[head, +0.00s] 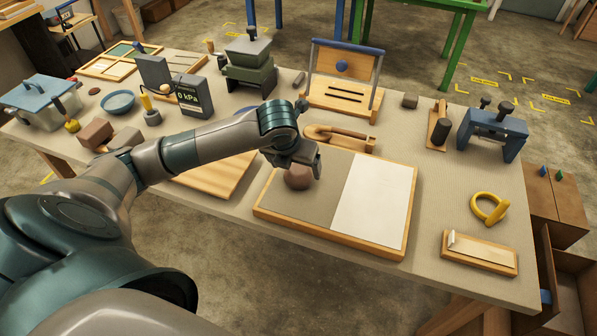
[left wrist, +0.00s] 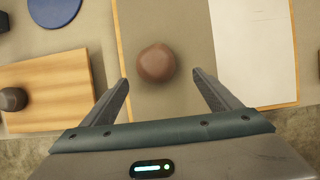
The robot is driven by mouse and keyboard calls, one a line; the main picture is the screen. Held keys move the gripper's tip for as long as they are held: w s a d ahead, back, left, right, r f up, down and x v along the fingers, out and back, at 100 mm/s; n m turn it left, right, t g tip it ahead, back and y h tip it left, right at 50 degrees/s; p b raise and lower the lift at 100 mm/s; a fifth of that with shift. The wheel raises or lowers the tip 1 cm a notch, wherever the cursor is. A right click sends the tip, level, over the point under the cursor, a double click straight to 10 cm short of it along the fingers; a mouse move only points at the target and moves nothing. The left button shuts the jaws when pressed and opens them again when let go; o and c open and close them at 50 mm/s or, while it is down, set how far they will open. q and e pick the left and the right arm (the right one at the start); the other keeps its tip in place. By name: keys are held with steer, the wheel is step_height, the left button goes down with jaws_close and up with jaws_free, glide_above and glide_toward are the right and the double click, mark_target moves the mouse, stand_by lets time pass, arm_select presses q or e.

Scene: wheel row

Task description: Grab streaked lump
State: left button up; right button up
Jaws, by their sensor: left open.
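The lump (head: 298,178) is a rounded reddish-brown mass; any streaks are too faint to make out. It lies on the grey half of a wood-framed board (head: 330,234), whose other half is white. In the left wrist view the lump (left wrist: 156,63) sits just beyond and between my fingertips. My left gripper (head: 304,168) is open above the lump and hides part of its top in the head view. Both fingers show apart and empty in the left wrist view (left wrist: 160,82). My right gripper is not in view.
A wooden board (head: 215,176) lies left of the framed board. A wooden piece with a curved handle (head: 340,138) lies behind it. A yellow ring (head: 488,208) and a blue clamp-like stand (head: 492,134) are at the right.

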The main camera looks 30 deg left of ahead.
mark_target(297, 171)
arm_select(q)
steer(key=shift+x, duration=1.2)
steer(key=shift+a+f+p, duration=0.1)
steer(key=shift+p, duration=0.2)
steer(key=shift+w+a+f+p, duration=0.25)
steer(key=shift+w+f+p, duration=0.1)
steer(key=shift+f+p, duration=0.15)
steer(key=p+x, duration=0.1)
steer(key=x, duration=0.1)
steer(key=shift+w+a+f, duration=0.2)
steer(key=shift+w+f, duration=0.05)
steer(key=shift+w, duration=0.05)
steer(key=shift+w+f, duration=0.2)
steer(key=shift+f, duration=0.3)
steer(key=c, duration=1.6)
